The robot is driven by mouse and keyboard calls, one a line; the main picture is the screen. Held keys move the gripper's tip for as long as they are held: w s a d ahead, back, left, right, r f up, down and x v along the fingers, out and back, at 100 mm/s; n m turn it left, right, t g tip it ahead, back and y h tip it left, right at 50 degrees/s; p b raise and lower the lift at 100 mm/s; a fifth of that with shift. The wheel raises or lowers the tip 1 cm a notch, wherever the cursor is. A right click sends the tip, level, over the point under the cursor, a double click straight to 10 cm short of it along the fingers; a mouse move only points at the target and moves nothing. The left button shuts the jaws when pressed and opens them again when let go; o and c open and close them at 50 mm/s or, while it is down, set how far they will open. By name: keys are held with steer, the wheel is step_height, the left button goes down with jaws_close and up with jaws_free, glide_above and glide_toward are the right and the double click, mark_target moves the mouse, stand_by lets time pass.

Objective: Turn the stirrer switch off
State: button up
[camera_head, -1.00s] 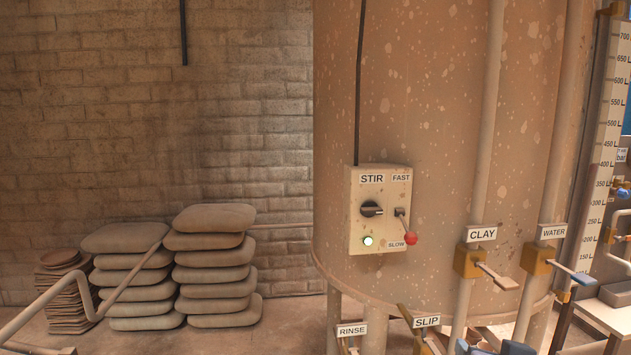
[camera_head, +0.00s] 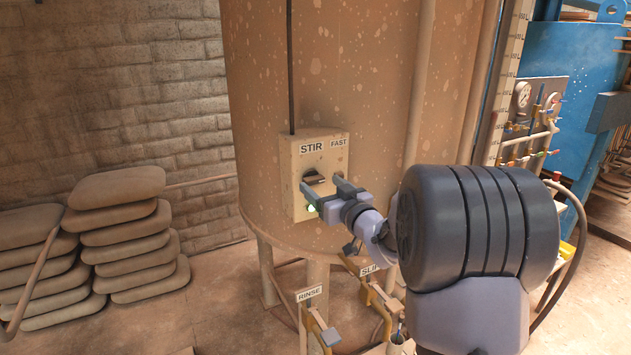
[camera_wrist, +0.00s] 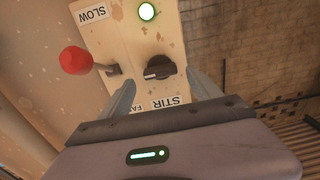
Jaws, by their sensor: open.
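The stirrer box, a cream panel marked STIR (camera_head: 312,147), is mounted on the tank. Its black rotary switch (camera_head: 313,176) shows just beyond my gripper (camera_head: 323,187). In the wrist view, which shows the box upside down, the switch (camera_wrist: 158,68) has a pale pointer mark facing left. My open fingers (camera_wrist: 160,82) stand on either side of it, apart from the knob as far as I can tell. The green lamp (camera_wrist: 147,12) is lit; it also shows in the head view (camera_head: 311,209). The red-knobbed speed lever (camera_wrist: 75,60) is beside the left finger, near SLOW.
The big speckled tank (camera_head: 350,80) fills the space behind the box. Valves marked RINSE (camera_head: 309,294) and SLIP (camera_head: 368,271) are below. Stacked sacks (camera_head: 125,235) stand at left. A blue press (camera_head: 590,85) with gauges is at right.

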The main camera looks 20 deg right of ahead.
mark_target(316, 181)
steer(key=w, duration=0.3)
steer(key=shift+w+a, duration=0.15)
steer(key=c, duration=1.4)
